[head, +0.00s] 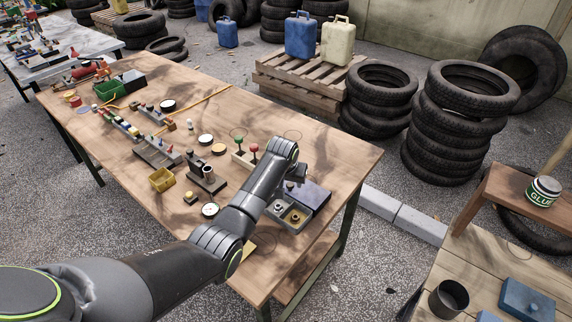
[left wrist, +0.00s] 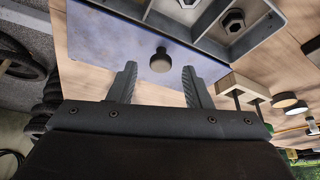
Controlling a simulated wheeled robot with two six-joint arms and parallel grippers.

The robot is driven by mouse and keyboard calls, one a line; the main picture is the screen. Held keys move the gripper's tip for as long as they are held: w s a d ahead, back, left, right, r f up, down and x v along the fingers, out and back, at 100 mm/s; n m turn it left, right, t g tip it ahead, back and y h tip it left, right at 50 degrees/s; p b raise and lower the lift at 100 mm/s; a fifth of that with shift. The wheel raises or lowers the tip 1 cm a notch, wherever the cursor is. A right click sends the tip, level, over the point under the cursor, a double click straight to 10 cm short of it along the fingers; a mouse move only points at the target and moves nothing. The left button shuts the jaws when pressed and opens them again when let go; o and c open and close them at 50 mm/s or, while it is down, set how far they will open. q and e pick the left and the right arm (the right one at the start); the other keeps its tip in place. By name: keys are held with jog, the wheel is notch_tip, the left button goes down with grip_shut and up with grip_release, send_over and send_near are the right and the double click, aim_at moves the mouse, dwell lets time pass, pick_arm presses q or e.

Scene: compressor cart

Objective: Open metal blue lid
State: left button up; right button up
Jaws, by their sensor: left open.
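The blue-grey metal lid (head: 312,196) lies flat over part of a grey compartment box (head: 291,226) near the table's front right corner. In the left wrist view, the lid (left wrist: 110,35) has a dark round knob (left wrist: 160,60) on top. The box's uncovered compartments (left wrist: 215,45) hold nuts. My left gripper (head: 299,174) is over the lid; its open fingers (left wrist: 159,77) are empty, one on each side of the knob's line, with the knob just past or level with the tips. I cannot tell the exact gap to it. My right gripper is out of view.
Red and green knobbed levers (head: 246,150) stand on the workbench just left of the box. A black fixture (head: 206,178), yellow bin (head: 164,179) and gauge (head: 210,209) lie farther left. The bench's right corner (head: 360,160) is clear. A lower wooden table (head: 455,255) is at right.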

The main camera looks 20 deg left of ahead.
pick_arm(q)
jog(key=v, duration=1.6)
jog(key=shift+b, duration=0.45)
